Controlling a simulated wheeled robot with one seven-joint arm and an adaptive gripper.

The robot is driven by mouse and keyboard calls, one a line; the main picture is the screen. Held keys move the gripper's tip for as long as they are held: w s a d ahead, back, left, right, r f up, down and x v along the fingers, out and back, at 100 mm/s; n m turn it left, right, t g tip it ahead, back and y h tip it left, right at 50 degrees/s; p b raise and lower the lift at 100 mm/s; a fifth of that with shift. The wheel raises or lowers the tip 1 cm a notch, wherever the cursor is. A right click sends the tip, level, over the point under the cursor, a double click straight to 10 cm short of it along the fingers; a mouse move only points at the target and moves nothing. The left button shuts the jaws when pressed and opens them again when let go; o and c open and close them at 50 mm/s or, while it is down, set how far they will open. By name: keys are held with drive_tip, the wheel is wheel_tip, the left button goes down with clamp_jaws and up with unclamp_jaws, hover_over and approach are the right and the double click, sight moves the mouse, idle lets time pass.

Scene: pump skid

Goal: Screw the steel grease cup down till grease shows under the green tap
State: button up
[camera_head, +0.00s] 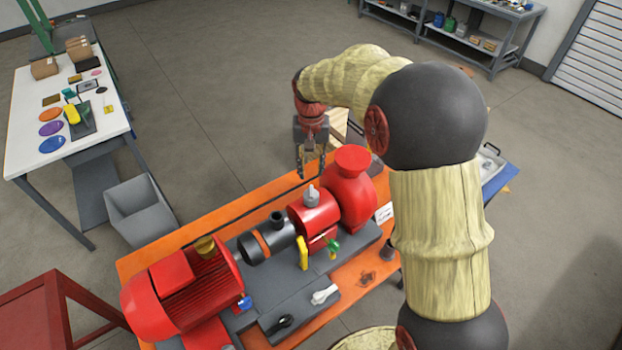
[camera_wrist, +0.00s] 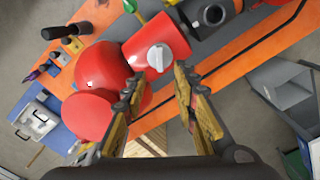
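The steel grease cup (camera_head: 312,196) is a grey knob on top of the red bearing housing (camera_head: 318,219). In the wrist view the cup (camera_wrist: 159,57) shows as a pale winged knob just beyond my fingertips. My gripper (camera_head: 311,170) points down above the cup, open and empty. In the wrist view its fingers (camera_wrist: 158,76) stand apart, one to each side of the cup's line, with a visible gap. The green tap (camera_head: 332,245) is on the housing's near side. I see no grease below it, though that spot is small and partly hidden.
The red pump casing (camera_head: 350,193) stands close right of the cup. A yellow lever (camera_head: 303,252) is left of the tap. A black cup (camera_head: 276,218) and a brass cup (camera_head: 205,245) sit further left. Black and white-handled items lie on the grey plate in front.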

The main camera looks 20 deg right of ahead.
drive_tip(key=shift+r, duration=1.55)
drive_tip(key=s+f+n+t+b, duration=0.1)
drive_tip(key=s+f+b, duration=0.3)
drive_tip(key=s+b, duration=0.6)
drive_tip(key=s+f+n+t+b, duration=0.2)
drive_tip(key=s+b, duration=0.8)
drive_tip(key=s, duration=1)
wheel_tip(320, 180, down, 4)
drive_tip(key=t, duration=0.2)
drive_tip(key=shift+s+a+r+t+b, duration=0.25)
drive_tip(key=shift+a+t+b, duration=0.05)
drive_tip(key=shift+a+b, duration=0.1)
drive_tip(key=shift+o, duration=0.2)
